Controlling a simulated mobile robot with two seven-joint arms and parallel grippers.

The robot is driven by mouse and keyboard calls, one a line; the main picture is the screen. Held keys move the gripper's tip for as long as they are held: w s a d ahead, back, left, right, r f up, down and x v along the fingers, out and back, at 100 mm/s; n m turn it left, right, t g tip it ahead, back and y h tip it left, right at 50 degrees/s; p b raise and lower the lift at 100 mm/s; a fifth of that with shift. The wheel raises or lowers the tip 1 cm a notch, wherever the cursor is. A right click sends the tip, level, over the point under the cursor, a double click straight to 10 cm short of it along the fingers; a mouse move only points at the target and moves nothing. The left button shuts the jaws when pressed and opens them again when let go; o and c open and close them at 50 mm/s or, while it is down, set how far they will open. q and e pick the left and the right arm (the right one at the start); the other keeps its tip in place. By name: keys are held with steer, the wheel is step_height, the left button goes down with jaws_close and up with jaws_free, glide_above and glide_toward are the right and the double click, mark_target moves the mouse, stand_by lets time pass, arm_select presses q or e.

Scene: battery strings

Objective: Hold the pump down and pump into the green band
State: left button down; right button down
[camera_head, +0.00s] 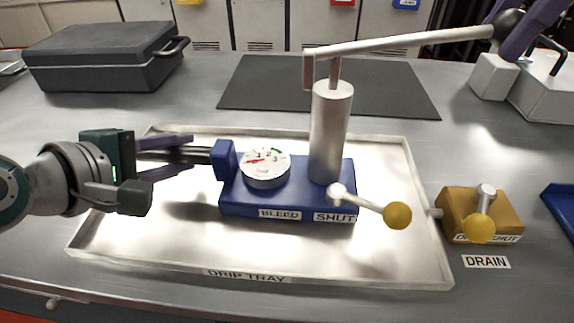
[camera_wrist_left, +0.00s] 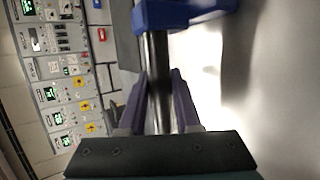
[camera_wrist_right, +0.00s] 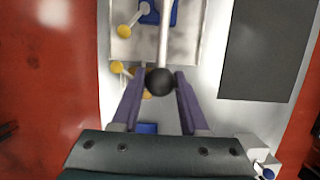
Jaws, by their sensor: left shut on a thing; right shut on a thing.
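The pump has a blue base (camera_head: 290,203) and an upright silver cylinder (camera_head: 330,130), standing in the drip tray (camera_head: 425,262). Its round gauge (camera_head: 265,168) has a green band at the upper right; the red needle appears to point left, outside the band. My left gripper (camera_head: 185,155) is shut on a dark bar (camera_wrist_left: 157,75) at the base's left end. The pump lever (camera_head: 400,43) slopes slightly up to the right. My right gripper (camera_head: 512,28) is shut on the lever's black knob (camera_wrist_right: 160,82). The bleed lever (camera_head: 365,200) has a yellow ball and points right, toward SHUT.
A yellow drain valve (camera_head: 480,212) sits right of the tray. A blue tray (camera_head: 562,207) is at the right edge. A dark mat (camera_head: 265,85) lies behind the pump. A black case (camera_head: 105,55) stands at the back left.

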steer(key=shift+f, duration=0.1)
steer(key=shift+d+f, duration=0.15)
steer(key=shift+f, duration=0.9)
steer(key=shift+d+f, duration=0.1)
steer(key=shift+f, duration=0.9)
steer(key=shift+d+x, duration=0.15)
steer(key=shift+x, duration=0.85)
steer(key=shift+d+x, duration=0.2)
steer(key=shift+x, duration=0.85)
steer(key=shift+f, duration=0.1)
steer(key=shift+f, duration=0.1)
